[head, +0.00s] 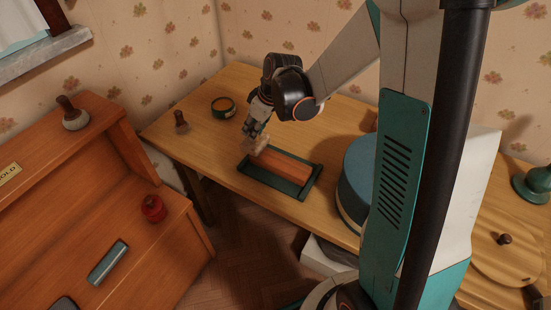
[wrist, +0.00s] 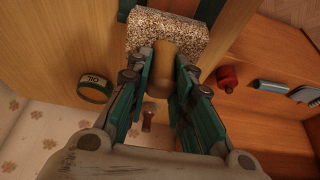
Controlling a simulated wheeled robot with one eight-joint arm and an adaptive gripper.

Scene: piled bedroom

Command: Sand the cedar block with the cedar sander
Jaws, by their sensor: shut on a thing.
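The cedar block (head: 282,165) is a long reddish-brown piece lying in a dark green tray (head: 305,192) on the wooden table. My gripper (head: 256,130) is at the block's left end. It is shut on the brown handle of the cedar sander (head: 255,146), a pale block. In the wrist view my gripper (wrist: 163,68) has its teal fingers on either side of the round handle, and the sander's speckled, gritty body (wrist: 167,33) is beyond them. The cedar block (wrist: 173,6) shows partly behind the sander. I cannot tell whether the sander touches the block.
A round oil tin (head: 223,107) and a small wooden-handled tool (head: 181,121) stand left of the tray. A large blue round box (head: 360,178) stands close on its right. An orange-brown shelf unit (head: 60,195) holds a red item (head: 153,208) and a teal bar (head: 107,263).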

